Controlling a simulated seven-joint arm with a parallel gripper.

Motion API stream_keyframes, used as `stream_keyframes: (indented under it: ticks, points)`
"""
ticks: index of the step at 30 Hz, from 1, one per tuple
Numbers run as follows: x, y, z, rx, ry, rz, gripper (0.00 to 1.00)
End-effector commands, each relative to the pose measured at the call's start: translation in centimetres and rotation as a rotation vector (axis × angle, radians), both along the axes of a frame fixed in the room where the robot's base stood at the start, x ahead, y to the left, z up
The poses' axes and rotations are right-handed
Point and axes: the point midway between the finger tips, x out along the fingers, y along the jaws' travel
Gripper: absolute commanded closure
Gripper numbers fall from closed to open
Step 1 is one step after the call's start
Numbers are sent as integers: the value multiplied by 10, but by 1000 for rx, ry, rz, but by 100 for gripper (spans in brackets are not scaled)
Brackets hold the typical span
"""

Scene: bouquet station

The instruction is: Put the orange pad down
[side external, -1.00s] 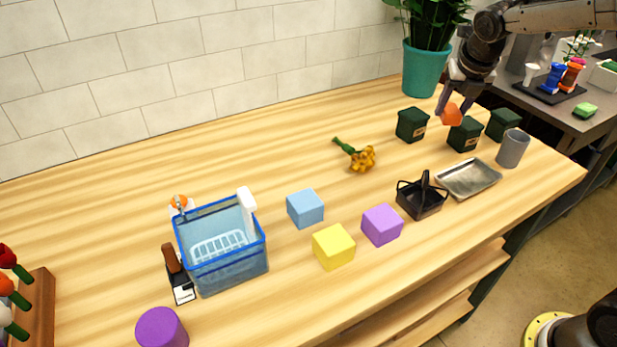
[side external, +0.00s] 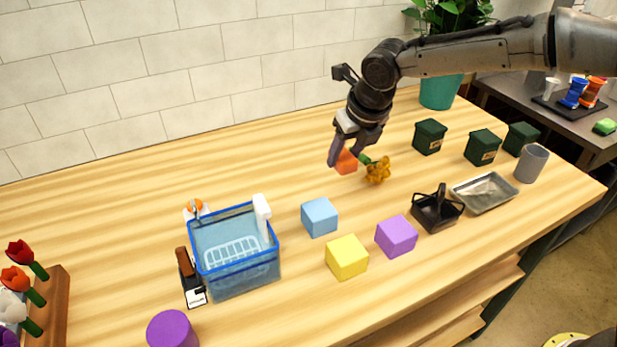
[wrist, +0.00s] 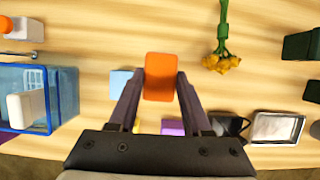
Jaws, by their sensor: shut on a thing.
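My gripper (side external: 346,161) is shut on the orange pad (side external: 347,162) and holds it above the table, near the back middle. In the wrist view the orange pad (wrist: 161,77) sits between the two fingertips. The pad is partly covered by a finger in the side view. A bunch of yellow flowers with green stems (side external: 377,170) lies on the table just right of the pad in the side view.
A blue basket (side external: 236,255) stands at the left. Blue (side external: 319,217), yellow (side external: 346,257) and purple (side external: 396,236) blocks stand in front. A black caddy (side external: 437,212), metal tray (side external: 485,193), grey cup (side external: 531,163) and several green bins (side external: 482,147) stand right. The table's back left is clear.

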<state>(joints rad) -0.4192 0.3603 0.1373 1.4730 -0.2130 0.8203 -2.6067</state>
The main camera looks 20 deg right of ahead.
Motion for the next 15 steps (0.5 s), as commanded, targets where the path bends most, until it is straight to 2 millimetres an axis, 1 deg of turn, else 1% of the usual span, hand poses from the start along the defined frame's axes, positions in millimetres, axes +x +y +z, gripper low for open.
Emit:
stream_keyframes:
  ticks: [1,6,7,9,12,15]
  points:
    - [11,4,-6,-1,1,-1,100]
    - [43,15,-21,0,1,-1,100]
    - [48,17,-24,0,0,-1,100]
    - [57,20,-39,-1,4,-2,100]
    - [71,25,-55,-1,2,-2,100]
    - [80,28,-66,0,-1,-2,100]
